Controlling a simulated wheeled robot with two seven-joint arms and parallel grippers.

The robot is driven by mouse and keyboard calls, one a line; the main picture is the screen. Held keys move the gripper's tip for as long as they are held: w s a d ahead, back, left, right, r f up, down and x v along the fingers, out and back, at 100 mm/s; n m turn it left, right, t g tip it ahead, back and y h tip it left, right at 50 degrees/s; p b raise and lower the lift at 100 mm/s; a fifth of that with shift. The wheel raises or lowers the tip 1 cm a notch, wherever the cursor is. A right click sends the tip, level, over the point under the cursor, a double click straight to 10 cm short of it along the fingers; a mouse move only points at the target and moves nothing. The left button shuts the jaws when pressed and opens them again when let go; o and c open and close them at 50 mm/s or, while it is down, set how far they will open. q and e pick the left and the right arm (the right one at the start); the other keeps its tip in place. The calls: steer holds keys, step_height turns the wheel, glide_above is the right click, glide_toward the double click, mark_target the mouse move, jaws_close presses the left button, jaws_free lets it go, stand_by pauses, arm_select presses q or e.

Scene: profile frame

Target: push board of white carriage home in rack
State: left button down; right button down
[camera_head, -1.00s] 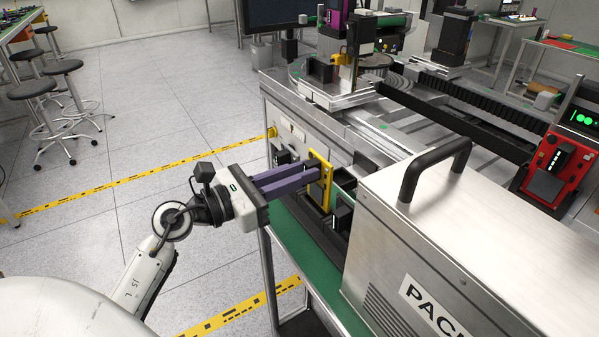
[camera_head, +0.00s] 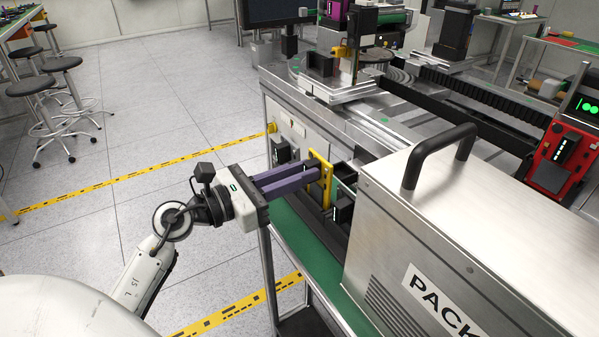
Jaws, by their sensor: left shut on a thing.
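My left gripper (camera_head: 314,178), with long purple fingers, reaches in from the left at the bench side. It is shut on a flat upright board with a yellow edge (camera_head: 325,196). The board stands at the low dark rack (camera_head: 318,226) along the bench's front edge. How deep its lower edge sits is hidden. I cannot make out which part is the white carriage. My right gripper is not in view.
A steel box with a black handle (camera_head: 437,160) stands close at the right. Black blocks (camera_head: 343,210) sit beside the board. A green strip (camera_head: 300,248) edges the bench. A red device (camera_head: 562,150) is at far right.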

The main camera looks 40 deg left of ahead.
arm_select(q)
steer(key=shift+f+b, duration=0.6)
steer(key=shift+f, duration=0.15)
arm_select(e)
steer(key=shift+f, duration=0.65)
arm_select(q)
steer(key=c, duration=1.6)
jaws_free()
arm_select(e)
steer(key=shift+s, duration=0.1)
